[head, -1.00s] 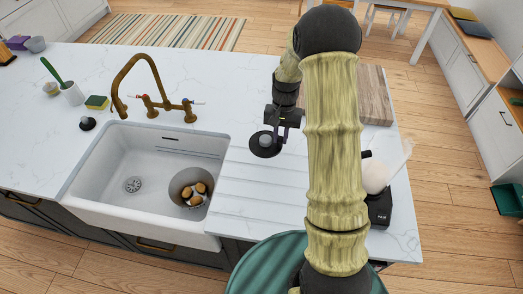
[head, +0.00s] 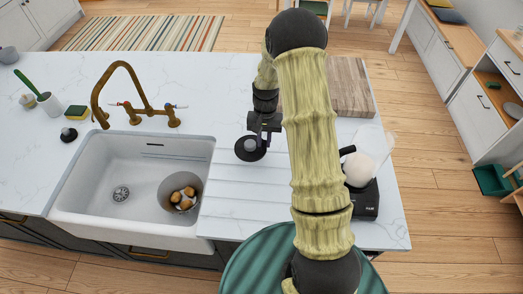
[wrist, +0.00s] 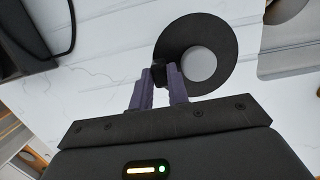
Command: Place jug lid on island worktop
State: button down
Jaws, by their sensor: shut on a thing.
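The jug lid (head: 247,149), a flat black disc with a pale grey knob, is at my gripper on the head view's near side of the arm. In the wrist view the lid (wrist: 222,35) lies just beyond the fingertips. My gripper (wrist: 160,75) is shut on its rim; it also shows in the head view (head: 262,138). The lid is over the white island worktop (head: 215,80), right of the sink, by the drainer grooves. I cannot tell whether it touches the surface. A white jug (head: 367,153) stands on a black base at the right, partly behind my arm.
The white sink (head: 130,165) holds a bowl (head: 166,188) with brown things inside. A brass tap (head: 135,100) stands behind it. A wooden board (head: 350,88) lies behind my arm. The back worktop is largely clear.

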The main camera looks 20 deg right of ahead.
aim_at(264, 151)
jog(key=shift+f, duration=0.95)
jog(key=shift+f, duration=0.1)
jog(key=shift+f+p, duration=1)
jog(key=shift+f, duration=1)
jog(key=shift+f, duration=0.15)
jog(key=c, duration=1.4)
grip_release()
jog(key=shift+o, duration=0.2)
notch_tip(264, 151, up, 12)
jog(key=w+b, duration=0.1)
jog(key=b, duration=0.4)
jog(key=shift+w+d, duration=0.35)
jog(key=shift+d, duration=0.05)
